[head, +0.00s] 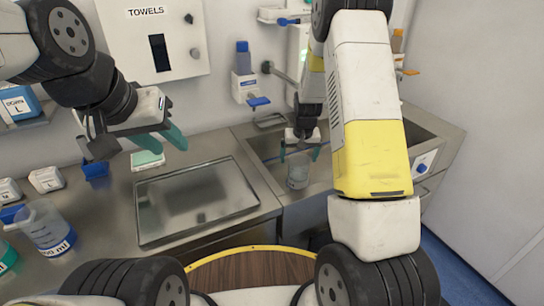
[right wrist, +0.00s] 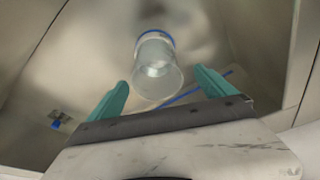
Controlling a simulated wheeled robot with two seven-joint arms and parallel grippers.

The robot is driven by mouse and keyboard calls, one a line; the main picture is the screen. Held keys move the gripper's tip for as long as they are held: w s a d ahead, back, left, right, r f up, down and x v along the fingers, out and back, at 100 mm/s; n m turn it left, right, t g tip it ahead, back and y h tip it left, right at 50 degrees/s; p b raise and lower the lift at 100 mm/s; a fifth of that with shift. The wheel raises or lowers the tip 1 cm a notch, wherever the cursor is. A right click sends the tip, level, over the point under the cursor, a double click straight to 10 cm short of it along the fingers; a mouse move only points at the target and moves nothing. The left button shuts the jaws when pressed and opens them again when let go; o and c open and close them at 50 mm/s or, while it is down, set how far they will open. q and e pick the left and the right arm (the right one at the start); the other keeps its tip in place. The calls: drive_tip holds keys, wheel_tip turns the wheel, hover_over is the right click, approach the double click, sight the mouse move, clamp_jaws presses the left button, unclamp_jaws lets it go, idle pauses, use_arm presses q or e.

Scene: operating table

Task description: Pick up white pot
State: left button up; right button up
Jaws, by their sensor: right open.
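A clear, whitish pot (head: 298,172) with a blue rim or base stands in the sink in the head view. In the right wrist view the pot (right wrist: 157,65) is ahead of the jaws, roughly midway between the finger lines. My right gripper (head: 299,153) reaches down over the sink; it is open and empty, its two green fingers (right wrist: 160,90) spread apart and not touching the pot. My left gripper (head: 135,145) hangs over the counter at left, its green fingers apart, with nothing seen between them.
The metal sink (head: 415,140) has walls close around the right gripper. A blue rod (right wrist: 195,90) lies beside the pot. A steel tray (head: 200,200) lies on the counter. A beaker with blue marking (head: 47,230) stands at left. Dispensers (head: 244,85) hang on the back wall.

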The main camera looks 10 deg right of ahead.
drive_tip(key=x, duration=0.8)
drive_tip(key=shift+d+f, duration=0.25)
drive_tip(key=shift+d, duration=0.05)
drive_tip(key=c, duration=1.6)
drive_tip(key=shift+r, duration=0.1)
drive_tip(key=shift+c, duration=0.2)
